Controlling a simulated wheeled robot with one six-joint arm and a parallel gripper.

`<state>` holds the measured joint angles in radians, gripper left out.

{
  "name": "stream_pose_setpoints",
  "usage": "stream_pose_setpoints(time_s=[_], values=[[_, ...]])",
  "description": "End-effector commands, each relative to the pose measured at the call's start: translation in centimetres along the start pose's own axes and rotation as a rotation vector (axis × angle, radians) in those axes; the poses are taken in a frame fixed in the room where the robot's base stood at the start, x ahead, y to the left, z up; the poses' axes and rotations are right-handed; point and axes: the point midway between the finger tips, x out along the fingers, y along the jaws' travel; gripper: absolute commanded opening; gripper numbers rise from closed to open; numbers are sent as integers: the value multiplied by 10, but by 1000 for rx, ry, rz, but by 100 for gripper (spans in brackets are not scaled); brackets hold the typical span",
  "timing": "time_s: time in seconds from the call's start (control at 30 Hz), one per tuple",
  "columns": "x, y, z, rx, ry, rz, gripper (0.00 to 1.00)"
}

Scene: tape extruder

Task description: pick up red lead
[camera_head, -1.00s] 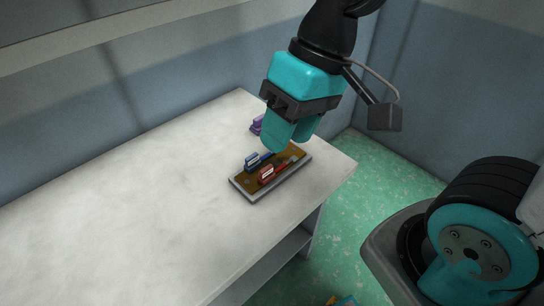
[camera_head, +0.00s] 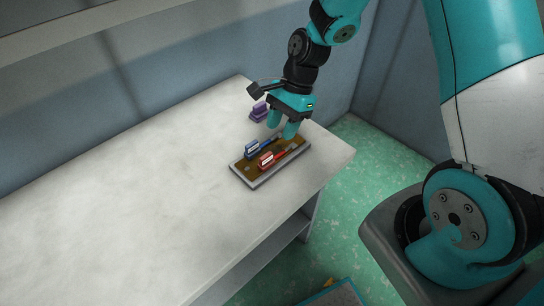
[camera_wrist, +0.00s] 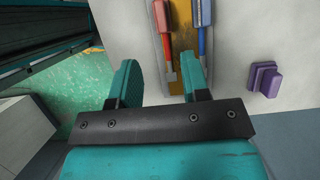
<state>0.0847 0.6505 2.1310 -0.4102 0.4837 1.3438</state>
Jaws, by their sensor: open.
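The red lead (camera_head: 267,161) lies on a tray (camera_head: 254,184) with a brown surface and a grey rim, near the table's right end. The blue lead (camera_head: 253,149) lies beside it on the same tray. My gripper (camera_head: 284,133) is open and empty, above the far right end of the tray. In the wrist view, the red lead (camera_wrist: 163,22) and blue lead (camera_wrist: 202,28) lie beyond my open gripper (camera_wrist: 163,78), with the red one to the left. My right finger covers part of the tray.
A purple object (camera_head: 259,112) stands on the white table (camera_head: 130,190) behind the tray; it also shows in the wrist view (camera_wrist: 265,80). The table's left side is clear. A wall runs along the back, with green floor (camera_head: 372,165) to the right.

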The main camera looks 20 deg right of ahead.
Motion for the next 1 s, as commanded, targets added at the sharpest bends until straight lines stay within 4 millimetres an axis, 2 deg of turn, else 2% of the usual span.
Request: stream_pose_setpoints(time_s=[0.1,0.37,0.63,0.93,0.97,1.0], values=[[20,0,0,-1,-1,3,43],[40,-1,1,-1,0,3,43],[78,-4,0,-1,0,2,43],[84,-4,0,-2,1,-1,43],[84,-4,0,-2,1,-1,38],[84,-4,0,-2,1,-1,29]])
